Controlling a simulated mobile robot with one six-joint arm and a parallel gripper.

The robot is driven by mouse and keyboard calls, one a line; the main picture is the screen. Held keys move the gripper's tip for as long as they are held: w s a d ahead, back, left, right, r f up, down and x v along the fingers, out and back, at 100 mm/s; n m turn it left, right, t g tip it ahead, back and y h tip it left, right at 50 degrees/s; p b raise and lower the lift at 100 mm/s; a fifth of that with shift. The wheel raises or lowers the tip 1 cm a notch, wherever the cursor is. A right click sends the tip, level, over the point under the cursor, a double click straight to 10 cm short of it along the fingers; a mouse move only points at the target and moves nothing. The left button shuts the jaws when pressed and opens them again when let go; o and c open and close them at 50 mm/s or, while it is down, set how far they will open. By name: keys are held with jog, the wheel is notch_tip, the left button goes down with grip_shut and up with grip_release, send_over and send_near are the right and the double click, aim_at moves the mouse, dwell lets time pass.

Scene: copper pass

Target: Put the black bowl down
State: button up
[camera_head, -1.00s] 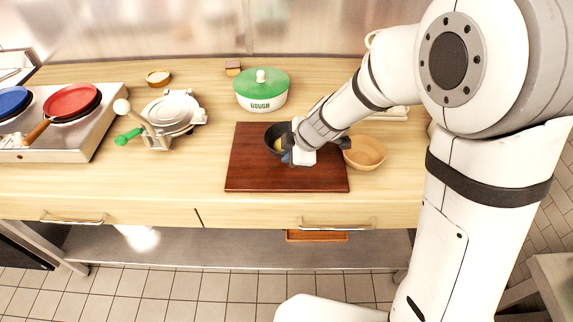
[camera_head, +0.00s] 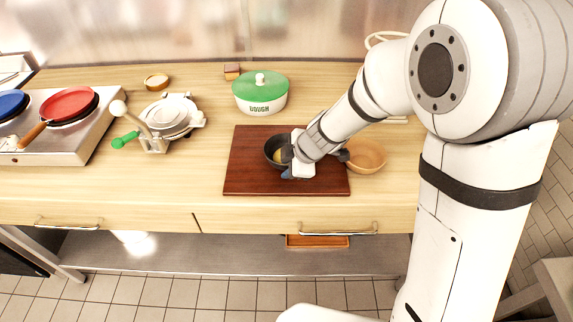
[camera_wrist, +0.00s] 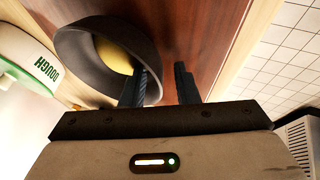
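The black bowl (camera_head: 271,152) is on the dark red-brown board, upright as far as I can tell, with something yellow (camera_head: 278,155) inside. In the wrist view the bowl (camera_wrist: 85,62) is at the upper left and the yellow contents (camera_wrist: 115,55) show too. My gripper (camera_head: 291,163) is at the bowl's right side. In the wrist view my gripper (camera_wrist: 160,80) has its fingers apart: one overlaps the bowl's inside, the other is outside the rim. Board shows between the rim and the outer finger. My wrist hides part of the bowl in the head view.
The board (camera_head: 250,184) has bare room at its front and left. A wooden bowl (camera_head: 367,157) stands close on the right. A green-lidded dough pot (camera_head: 260,95) is behind the board. A tortilla-press-like tool (camera_head: 165,120) and a stove (camera_head: 75,135) with pans are left.

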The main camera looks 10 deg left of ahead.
jog(key=shift+r, duration=0.3)
jog(key=p+v, duration=0.5)
jog(key=v, duration=0.7)
jog(key=w+d+r+m+t, duration=0.5)
jog(key=w+r, duration=0.1)
jog(key=r, duration=0.1)
jog(key=d+r+m+t+h, duration=0.1)
jog(key=d+r+m+h, duration=0.2)
jog(key=d, duration=0.3)
jog(key=d+r+m+t+h, duration=0.2)
jog(key=d+m, duration=0.2)
jog(key=d, duration=0.2)
jog(key=s+d+m+g+h, duration=0.3)
jog(key=s+d+m, duration=0.3)
jog(key=s+d, duration=0.2)
jog(key=s+a+f+m+g+y, duration=0.1)
jog(key=s+m+g, duration=0.1)
jog(key=s, duration=0.4)
jog(key=s+a+f+m+g+y, duration=0.1)
jog(key=s+g, duration=0.1)
jog(key=s, duration=0.3)
jog(key=shift+s+a+f+m+y, duration=0.3)
jog(key=shift+s+f+m, duration=0.05)
jog(key=shift+m, duration=0.05)
